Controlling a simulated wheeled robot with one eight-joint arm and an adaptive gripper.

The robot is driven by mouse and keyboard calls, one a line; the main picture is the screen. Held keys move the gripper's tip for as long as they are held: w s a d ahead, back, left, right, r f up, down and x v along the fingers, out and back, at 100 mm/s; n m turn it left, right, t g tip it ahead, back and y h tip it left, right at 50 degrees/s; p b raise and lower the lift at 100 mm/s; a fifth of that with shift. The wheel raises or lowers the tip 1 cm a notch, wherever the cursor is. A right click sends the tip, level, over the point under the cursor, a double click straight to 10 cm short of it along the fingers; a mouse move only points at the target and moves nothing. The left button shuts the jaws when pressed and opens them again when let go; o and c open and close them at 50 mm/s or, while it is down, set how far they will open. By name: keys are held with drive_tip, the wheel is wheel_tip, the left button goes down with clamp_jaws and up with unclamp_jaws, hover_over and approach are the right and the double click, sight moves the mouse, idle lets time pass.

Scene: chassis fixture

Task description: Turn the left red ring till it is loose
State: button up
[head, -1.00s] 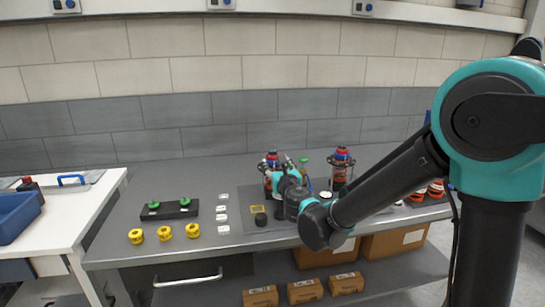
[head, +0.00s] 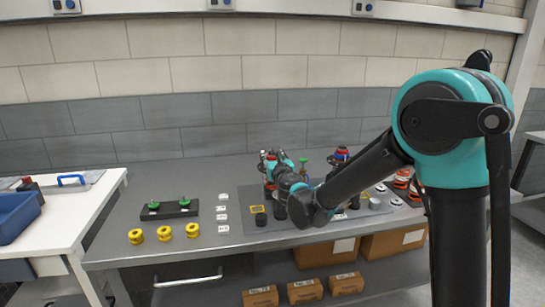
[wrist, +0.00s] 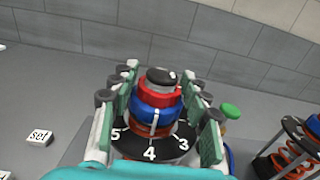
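The left red ring (wrist: 160,94) sits below a black cap (wrist: 161,76) and above a blue ring (wrist: 156,115). Under them is a black dial plate (wrist: 147,147) with white numbers 5, 4 and 3. My gripper (wrist: 160,88) straddles this stack in the wrist view, with green pads on both sides of the rings, very near them. I cannot tell whether the pads touch. In the head view my gripper (head: 271,168) is at the left fixture, whose red part (head: 270,158) is partly hidden by my arm.
A second fixture (head: 341,155) stands to the right; its coil and black frame show in the wrist view (wrist: 290,150). A green knob (wrist: 231,109) is close to my right finger. Yellow rings (head: 164,233), a black block with green knobs (head: 169,209) and white tiles (head: 222,209) lie left.

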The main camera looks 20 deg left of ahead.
drive_tip(key=c, duration=0.7)
drive_tip(key=shift+d, duration=0.1)
drive_tip(key=n+g+y, duration=0.2)
drive_tip(key=shift+w+y, duration=0.1)
drive_tip(key=shift+y, duration=0.2)
drive_tip(key=n+g+y, duration=0.4)
drive_tip(key=g, duration=0.1)
drive_tip(key=shift+w+n+g, duration=0.1)
drive_tip(key=shift+n+g, duration=0.2)
drive_tip(key=n+g, duration=0.1)
drive_tip(key=g, duration=0.1)
drive_tip(key=n+g+y, duration=0.1)
drive_tip(key=n+g, duration=0.1)
drive_tip(key=g, duration=0.1)
drive_tip(key=shift+n+y, duration=0.3)
drive_tip(key=shift+n+g, duration=1.15)
drive_tip(key=shift+g, duration=0.75)
drive_tip(key=shift+n+g, duration=1.15)
drive_tip(key=shift+g, duration=0.75)
drive_tip(key=shift+s, duration=0.2)
drive_tip(key=o, duration=1.2)
